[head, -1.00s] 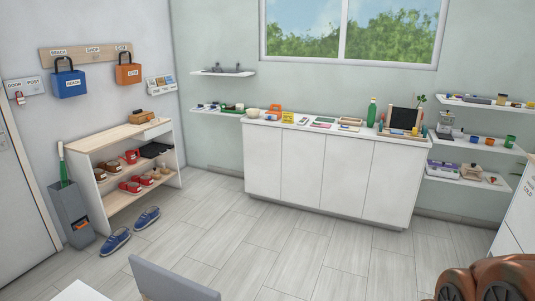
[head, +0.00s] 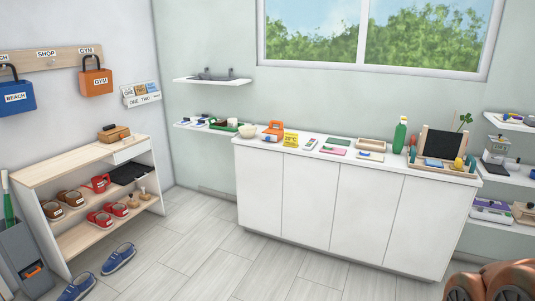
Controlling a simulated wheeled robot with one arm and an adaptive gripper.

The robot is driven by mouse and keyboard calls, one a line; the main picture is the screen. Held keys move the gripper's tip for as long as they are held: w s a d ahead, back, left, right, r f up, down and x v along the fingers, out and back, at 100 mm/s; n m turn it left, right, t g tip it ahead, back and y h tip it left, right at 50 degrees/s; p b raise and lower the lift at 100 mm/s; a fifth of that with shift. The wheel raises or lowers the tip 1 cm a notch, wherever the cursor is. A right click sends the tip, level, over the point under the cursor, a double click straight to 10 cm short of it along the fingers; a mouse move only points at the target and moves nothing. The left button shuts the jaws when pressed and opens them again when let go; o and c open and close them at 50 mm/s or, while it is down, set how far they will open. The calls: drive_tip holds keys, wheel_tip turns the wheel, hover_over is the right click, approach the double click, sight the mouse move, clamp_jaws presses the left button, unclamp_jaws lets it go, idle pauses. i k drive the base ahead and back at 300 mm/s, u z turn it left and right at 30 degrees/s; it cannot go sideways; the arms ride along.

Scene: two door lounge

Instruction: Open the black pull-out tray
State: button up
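The black pull-out tray (head: 128,173) shows as a dark flat shape in the right part of the wooden shoe rack (head: 85,158), at the left of the head view. It lies below the rack's top board and a white drawer-like front (head: 132,150). Its full outline is partly hidden by the rack, and I cannot tell how far out it is. My gripper is not in view.
Blue slippers (head: 117,258) lie on the floor before the rack. A grey bin (head: 22,255) stands at its left. A white cabinet (head: 340,215) stands right. Floor between is clear.

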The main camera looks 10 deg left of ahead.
sight(129, 172)
drive_tip(key=i, duration=1.5)
drive_tip(key=u, duration=2.05)
drive_tip(key=i, duration=3.1)
drive_tip(key=z, duration=0.05)
